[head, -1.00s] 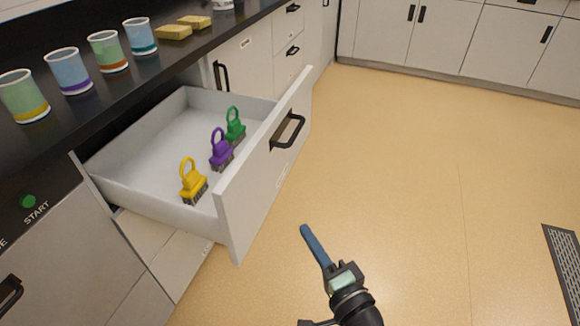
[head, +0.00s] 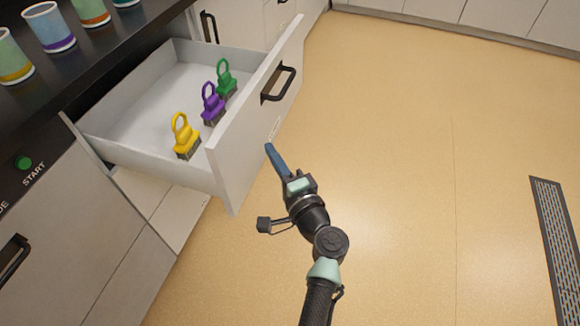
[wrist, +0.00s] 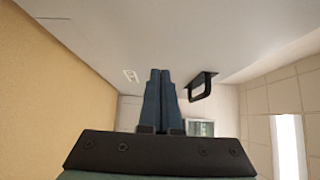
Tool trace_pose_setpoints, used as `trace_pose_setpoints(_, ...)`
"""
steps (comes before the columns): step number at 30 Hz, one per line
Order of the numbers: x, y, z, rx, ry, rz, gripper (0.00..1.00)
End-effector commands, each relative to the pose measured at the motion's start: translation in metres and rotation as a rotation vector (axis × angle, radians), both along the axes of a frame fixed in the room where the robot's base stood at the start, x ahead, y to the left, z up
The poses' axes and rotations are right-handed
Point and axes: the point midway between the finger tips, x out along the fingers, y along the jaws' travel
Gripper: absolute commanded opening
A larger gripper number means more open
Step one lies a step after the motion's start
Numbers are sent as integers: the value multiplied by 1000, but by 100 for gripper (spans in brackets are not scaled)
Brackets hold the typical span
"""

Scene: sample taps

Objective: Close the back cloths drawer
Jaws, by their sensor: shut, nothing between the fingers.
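An open drawer (head: 236,165) with a pale front and black handle (head: 278,85) sticks out from the counter at the left. Inside stand a yellow brush (head: 186,140), a purple brush (head: 213,105) and a green brush (head: 226,80); no cloths show. My gripper (head: 269,148) is shut and empty, its blue fingers pointing at the drawer front below the handle. In the wrist view the closed fingertips (wrist: 160,74) lie beside the handle (wrist: 201,86) and a small label (wrist: 130,76). I cannot tell whether they touch the front.
Several cups, such as a blue one (head: 50,27), stand on the dark countertop (head: 95,62) above the drawer. A green START button (head: 22,163) is at the left. The tan floor (head: 420,150) is open to the right, with a floor grate (head: 556,245) at the far right.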

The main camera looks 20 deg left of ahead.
Motion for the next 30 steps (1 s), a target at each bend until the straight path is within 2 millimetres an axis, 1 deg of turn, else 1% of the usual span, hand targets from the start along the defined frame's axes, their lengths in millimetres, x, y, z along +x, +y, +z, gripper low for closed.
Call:
trace_pose_setpoints(1,0,6,0,0,0,1,0)
trace_pose_setpoints(6,1,16,1,1,-1,-1,0)
trace_pose_setpoints(17,1,17,0,0,-1,-2,0)
trace_pose_setpoints(22,1,22,0,0,-1,-1,0)
trace_pose_setpoints(26,1,33,-1,0,-1,2,0)
trace_pose_setpoints(30,1,52,-1,-1,-2,3,0)
